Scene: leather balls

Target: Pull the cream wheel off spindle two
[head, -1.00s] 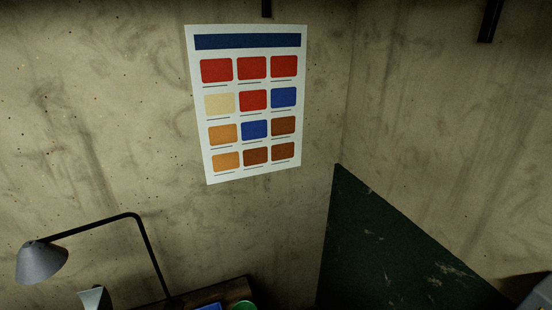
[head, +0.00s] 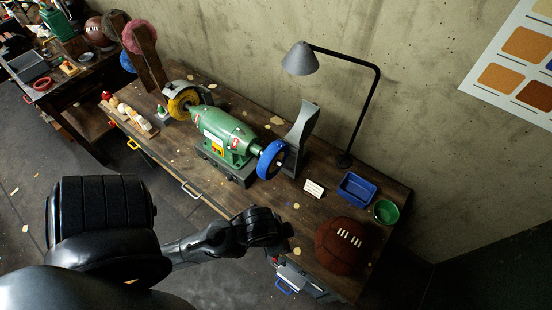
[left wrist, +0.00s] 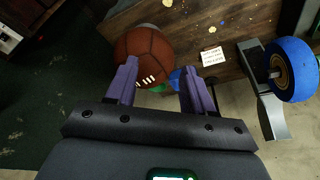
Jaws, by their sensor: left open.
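A green bench polisher (head: 225,138) stands on the workbench (head: 245,200). A yellow wheel (head: 178,103) is on its left spindle and a blue wheel (head: 270,160) on its right spindle. The blue wheel also shows at the right of the left wrist view (left wrist: 291,70). I cannot make out a clearly cream wheel. My left gripper (left wrist: 158,85) is open and empty, its two purple fingers apart, with the brown ball beyond them. My right gripper is not in view.
A brown laced ball (head: 343,246), blue tray (head: 356,188), green bowl (head: 386,212) and small card (head: 314,189) lie at the bench's right. A lamp (head: 301,60) and grey upright piece (head: 302,125) stand behind. Wheels on wooden boards (head: 148,68) are at far left.

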